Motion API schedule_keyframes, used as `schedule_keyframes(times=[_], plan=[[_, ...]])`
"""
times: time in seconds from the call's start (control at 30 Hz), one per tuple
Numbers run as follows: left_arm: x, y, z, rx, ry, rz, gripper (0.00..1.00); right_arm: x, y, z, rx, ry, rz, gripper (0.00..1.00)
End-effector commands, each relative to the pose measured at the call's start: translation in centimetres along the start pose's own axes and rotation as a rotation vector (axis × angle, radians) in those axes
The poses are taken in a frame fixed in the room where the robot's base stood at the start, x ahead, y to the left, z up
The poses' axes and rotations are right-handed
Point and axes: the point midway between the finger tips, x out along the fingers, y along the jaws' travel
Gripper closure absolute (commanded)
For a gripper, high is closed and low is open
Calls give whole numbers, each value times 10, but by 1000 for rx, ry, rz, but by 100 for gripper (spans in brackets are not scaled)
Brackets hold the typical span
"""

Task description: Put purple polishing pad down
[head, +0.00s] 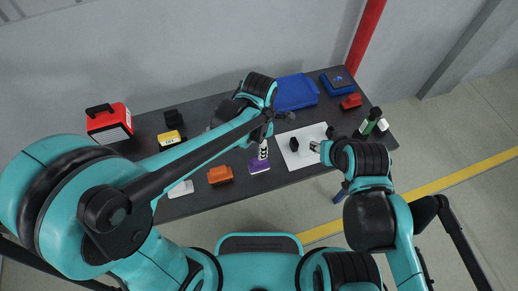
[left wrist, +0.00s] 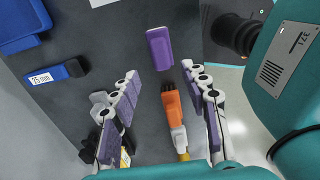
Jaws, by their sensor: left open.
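The purple polishing pad (left wrist: 159,48) lies on the dark table, ahead of my left fingertips in the left wrist view. In the head view a purple patch (head: 259,168), seemingly the pad, shows just below my left gripper (head: 263,149). My left gripper is open in the left wrist view (left wrist: 172,95); its fingers are wide apart, with purple inner faces, and the pad is not between them. My right gripper (head: 316,146) is at the right of the table beside a white sheet; its jaws are too small to read.
An orange-headed tool with dark bristles (left wrist: 171,107) shows between my left fingers. A blue item with a white label (left wrist: 56,76) lies left. A blue tray (head: 294,92) is at the back, a red case (head: 109,122) at the left. The white sheet (head: 309,157) bears a small black object.

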Motion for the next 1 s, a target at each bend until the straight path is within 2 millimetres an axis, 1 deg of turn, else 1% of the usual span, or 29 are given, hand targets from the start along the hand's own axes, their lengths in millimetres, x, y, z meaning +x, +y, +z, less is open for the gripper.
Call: schedule_keyframes(times=[0.03,0.1,0.33,0.47,0.57,0.73,0.9,1.0], plan=[[-8,0,0,0,0,0,55,-3,0,-2,0,0,0,60],[-14,0,0,0,0,0,55,-4,0,-3,0,0,0,60],[-18,0,-1,8,-2,2,55,-4,0,-3,0,0,0,60],[-28,4,-15,119,-26,33,55,-4,0,-3,0,0,0,60],[-43,9,-39,322,-55,97,55,-4,0,-3,0,0,0,60],[-68,13,-90,790,-45,274,55,-4,0,-3,0,0,0,60],[-84,12,-137,1253,88,451,55,-4,0,-3,0,0,0,60],[-88,9,-159,1482,202,522,55,-4,0,-3,0,0,0,60]])
